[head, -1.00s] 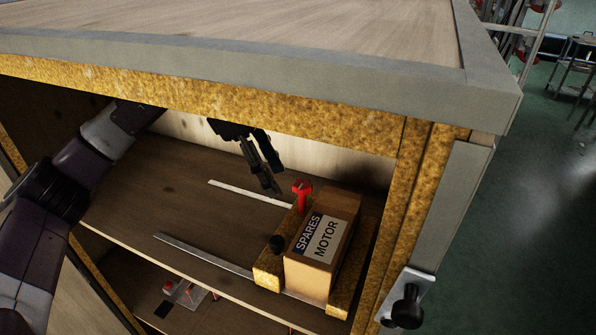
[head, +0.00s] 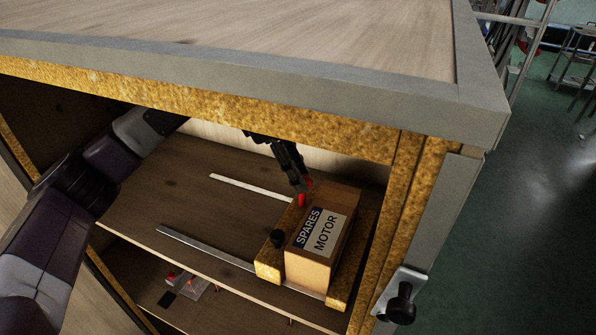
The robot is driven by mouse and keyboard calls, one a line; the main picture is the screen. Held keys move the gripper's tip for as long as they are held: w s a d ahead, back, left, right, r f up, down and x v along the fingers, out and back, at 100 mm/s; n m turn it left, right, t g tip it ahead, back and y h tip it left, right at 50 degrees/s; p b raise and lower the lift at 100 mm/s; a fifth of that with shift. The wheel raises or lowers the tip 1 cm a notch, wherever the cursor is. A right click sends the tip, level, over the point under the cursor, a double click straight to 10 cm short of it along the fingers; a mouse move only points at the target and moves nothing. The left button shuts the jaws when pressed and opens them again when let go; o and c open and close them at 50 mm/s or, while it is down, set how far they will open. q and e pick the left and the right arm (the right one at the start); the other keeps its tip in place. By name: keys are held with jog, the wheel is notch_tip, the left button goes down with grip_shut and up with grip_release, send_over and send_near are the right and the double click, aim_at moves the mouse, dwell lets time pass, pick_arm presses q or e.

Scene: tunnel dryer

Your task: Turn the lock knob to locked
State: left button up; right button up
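A red knob (head: 302,199) stands upright on the wooden sled (head: 270,264), at its back left corner. Its upper part is largely hidden by my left gripper (head: 301,184), whose black fingertips are at the knob. I cannot tell whether they are closed on it. My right gripper is out of view.
A box labelled SPARES MOTOR (head: 318,240) sits on the sled, close right of the red knob. Two metal rails (head: 205,248) cross the shelf. The cabinet top (head: 250,60) overhangs my arm. A black handle (head: 401,305) projects from the right post.

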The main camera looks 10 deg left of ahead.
pick_arm(q)
jog(key=c, duration=0.3)
jog(key=m, duration=0.2)
jog(key=m+g, duration=0.1)
jog(key=shift+w+r+m+g, duration=0.2)
jog(key=shift+m+g, duration=0.1)
jog(key=shift+m, duration=0.1)
jog(key=m+g+p, duration=0.1)
jog(key=m, duration=0.2)
jog(key=shift+w+m, duration=0.15)
jog(key=shift+m, duration=0.15)
jog(key=m+g+p, duration=0.1)
jog(key=m, duration=0.1)
jog(key=m+y+p, duration=0.1)
jog(key=m, duration=0.1)
jog(key=shift+w+d+m+g, duration=0.2)
jog(key=shift+m+g, duration=0.1)
jog(key=shift+g, duration=0.1)
jog(key=m+y+p, duration=0.1)
jog(key=m, duration=0.1)
jog(key=m+p, duration=0.1)
jog(key=m, duration=0.1)
jog(key=shift+d+f+g+y, duration=0.1)
jog(key=shift+g+y, duration=0.3)
jog(key=shift+m, duration=0.3)
